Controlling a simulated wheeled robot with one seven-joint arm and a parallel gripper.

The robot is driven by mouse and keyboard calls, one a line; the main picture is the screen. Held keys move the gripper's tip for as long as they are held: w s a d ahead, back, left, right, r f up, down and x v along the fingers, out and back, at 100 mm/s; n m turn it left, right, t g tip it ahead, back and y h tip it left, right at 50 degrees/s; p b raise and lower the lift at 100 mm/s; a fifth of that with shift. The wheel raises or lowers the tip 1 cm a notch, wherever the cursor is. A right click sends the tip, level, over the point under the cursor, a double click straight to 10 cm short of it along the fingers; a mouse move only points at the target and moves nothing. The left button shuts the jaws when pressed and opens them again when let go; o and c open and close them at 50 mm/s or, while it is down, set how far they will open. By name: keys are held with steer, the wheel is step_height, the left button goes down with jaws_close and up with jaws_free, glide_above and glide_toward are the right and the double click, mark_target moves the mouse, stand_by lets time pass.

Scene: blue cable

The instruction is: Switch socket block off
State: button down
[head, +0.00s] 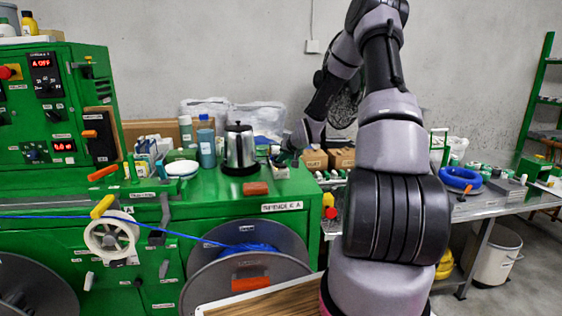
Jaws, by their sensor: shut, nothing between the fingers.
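My gripper (283,158) is at the end of my arm, which reaches over the right part of the green machine top. It is small and dark in the view, with its fingers together and nothing seen between them. A small pale block (278,171) lies just below the fingertips, right of the kettle. It may be the socket block, but its switch is too small to make out. I cannot tell whether my gripper touches it.
A steel kettle (239,148) stands close left of my gripper. Bottles (206,145) stand further left, and cardboard boxes (315,160) are to the right. A blue cable (150,230) runs across the machine front to a spool (245,262).

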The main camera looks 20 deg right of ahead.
steer(key=shift+a+f, duration=0.1)
steer(key=shift+f, duration=0.25)
steer(key=shift+a+f, duration=0.2)
steer(key=shift+a, duration=0.15)
steer(key=shift+d, duration=0.25)
steer(key=shift+d, duration=0.1)
steer(key=shift+s+d, duration=0.2)
steer(key=shift+d, duration=0.5)
